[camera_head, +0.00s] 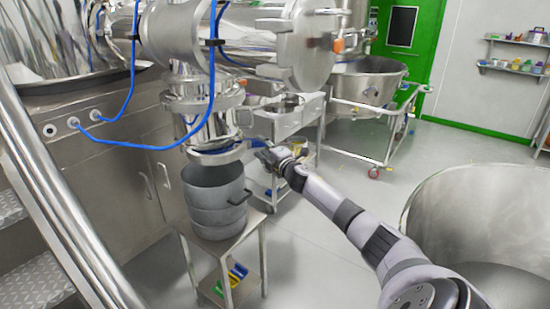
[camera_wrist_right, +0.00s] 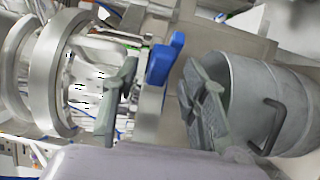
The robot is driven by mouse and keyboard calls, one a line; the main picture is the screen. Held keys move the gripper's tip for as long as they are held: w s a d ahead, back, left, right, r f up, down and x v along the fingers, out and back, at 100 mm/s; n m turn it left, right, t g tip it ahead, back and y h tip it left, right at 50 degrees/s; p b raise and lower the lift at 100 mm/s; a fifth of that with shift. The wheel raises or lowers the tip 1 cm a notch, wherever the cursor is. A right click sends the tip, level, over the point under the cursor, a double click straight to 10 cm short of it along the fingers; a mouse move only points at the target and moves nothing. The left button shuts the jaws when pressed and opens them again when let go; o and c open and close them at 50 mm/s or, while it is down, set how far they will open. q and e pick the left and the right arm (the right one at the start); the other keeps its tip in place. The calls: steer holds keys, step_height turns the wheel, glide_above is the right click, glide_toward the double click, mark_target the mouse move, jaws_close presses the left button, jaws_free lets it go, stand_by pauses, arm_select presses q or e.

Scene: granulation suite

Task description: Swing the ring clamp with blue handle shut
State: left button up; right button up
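The ring clamp (camera_head: 216,155) is a metal band around the lower end of the steel outlet above the grey drum. In the wrist view, turned sideways, the clamp band (camera_wrist_right: 150,112) shows with its blue handle (camera_wrist_right: 166,58) sticking out beside it. My right gripper (camera_head: 266,157) is at the clamp's right side in the head view. In the wrist view the right gripper (camera_wrist_right: 160,88) is open, with a finger on either side of the handle's line. I cannot tell whether it touches the handle. My left gripper is out of view.
The grey drum (camera_head: 215,200) stands on a small steel table (camera_head: 238,238) under the outlet. A steel trolley (camera_head: 285,122) is behind my gripper. Blue hoses (camera_head: 130,145) hang at the left. A large steel vessel (camera_head: 480,220) stands at right, with open floor between.

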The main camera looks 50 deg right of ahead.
steer(key=v, duration=0.8)
steer(key=shift+s, duration=0.35)
steer(key=shift+c, duration=0.5)
steer(key=s+b, duration=0.1)
steer(key=s+d+f+n+y+b, duration=0.1)
steer(key=s+d+y+b, duration=0.1)
steer(key=shift+s+f, duration=0.15)
steer(key=shift+f, duration=0.1)
steer(key=c, duration=0.4)
steer(key=s+n+y+b, duration=0.1)
steer(key=s+r+n+y+b, duration=0.1)
steer(key=shift+a+y, duration=0.15)
steer(key=shift+y, duration=0.25)
steer(key=shift+c, duration=1.3)
steer(key=shift+s+a+r+n+y+b, duration=0.25)
steer(key=shift+a+r+n+y+b, duration=0.4)
steer(key=shift+a+y, duration=0.2)
jaws_close()
steer(key=shift+y, duration=0.25)
steer(key=shift+w+d+r+p, duration=0.1)
steer(key=shift+w+p, duration=0.1)
steer(key=shift+w, duration=2)
steer(key=shift+w+d+r+p, duration=0.1)
steer(key=shift+w+p, duration=0.1)
steer(key=shift+w, duration=1.95)
steer(key=shift+w+d+r+p, duration=0.1)
steer(key=shift+w+d+p, duration=0.1)
steer(key=shift+w, duration=2)
